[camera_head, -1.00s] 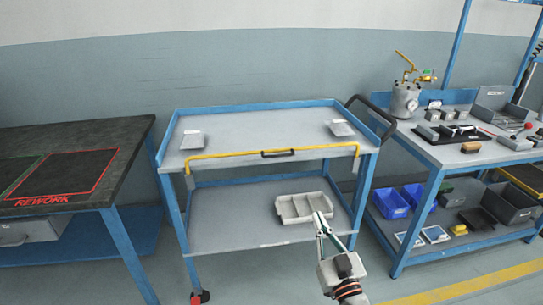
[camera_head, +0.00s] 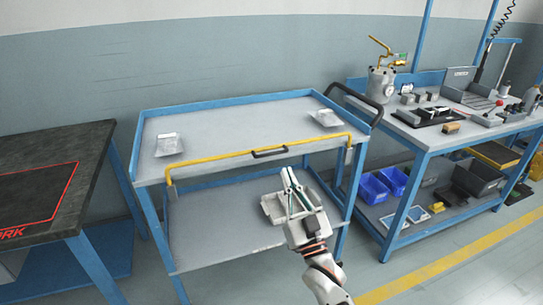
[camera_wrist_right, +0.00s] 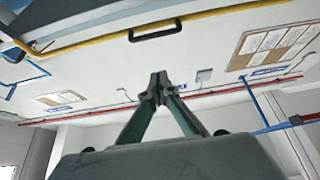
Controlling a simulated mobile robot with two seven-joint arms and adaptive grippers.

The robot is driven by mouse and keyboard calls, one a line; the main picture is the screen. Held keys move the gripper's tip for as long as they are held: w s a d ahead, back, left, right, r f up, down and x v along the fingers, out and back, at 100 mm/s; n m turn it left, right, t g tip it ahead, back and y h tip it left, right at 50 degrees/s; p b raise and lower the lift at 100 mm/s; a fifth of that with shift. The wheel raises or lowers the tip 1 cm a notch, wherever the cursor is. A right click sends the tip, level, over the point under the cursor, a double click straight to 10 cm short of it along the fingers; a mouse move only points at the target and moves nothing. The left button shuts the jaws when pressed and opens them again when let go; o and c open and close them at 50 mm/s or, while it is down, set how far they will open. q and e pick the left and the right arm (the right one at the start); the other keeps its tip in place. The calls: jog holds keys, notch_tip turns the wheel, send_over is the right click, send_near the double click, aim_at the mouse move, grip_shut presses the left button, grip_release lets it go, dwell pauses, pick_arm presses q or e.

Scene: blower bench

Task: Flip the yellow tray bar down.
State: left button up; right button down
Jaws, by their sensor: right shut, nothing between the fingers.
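The yellow tray bar (camera_head: 220,158) runs along the front edge of the cart's top shelf, raised at about the height of that edge. It has a black handle (camera_head: 270,152) near its middle. In the right wrist view the bar (camera_wrist_right: 90,40) and its black handle (camera_wrist_right: 155,31) cross the upper part, beyond the fingertips. My right gripper (camera_head: 288,180) is shut and empty, pointing up below and in front of the bar, apart from it. The right gripper also shows in the wrist view (camera_wrist_right: 159,88) with its fingertips together. My left gripper is not in view.
The blue-framed cart (camera_head: 235,122) carries two small trays on top. A grey divided bin (camera_head: 272,208) on its lower shelf is partly hidden by my gripper. A dark bench (camera_head: 60,155) stands left, a blue workbench (camera_head: 420,143) right. The floor in front is clear.

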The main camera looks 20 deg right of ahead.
aim_at(276, 154)
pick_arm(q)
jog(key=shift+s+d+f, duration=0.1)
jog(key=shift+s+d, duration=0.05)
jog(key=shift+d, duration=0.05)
pick_arm(e)
jog(key=w, duration=0.3)
jog(key=w+r+b, duration=0.1)
jog(key=w, duration=0.2)
jog(key=w+r, duration=0.1)
jog(key=w, duration=0.2)
jog(key=shift+a, duration=0.15)
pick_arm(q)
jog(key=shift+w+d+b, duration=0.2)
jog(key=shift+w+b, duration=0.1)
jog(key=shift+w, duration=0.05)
pick_arm(e)
jog(key=shift+w+f, duration=0.15)
jog(key=shift+f, duration=0.25)
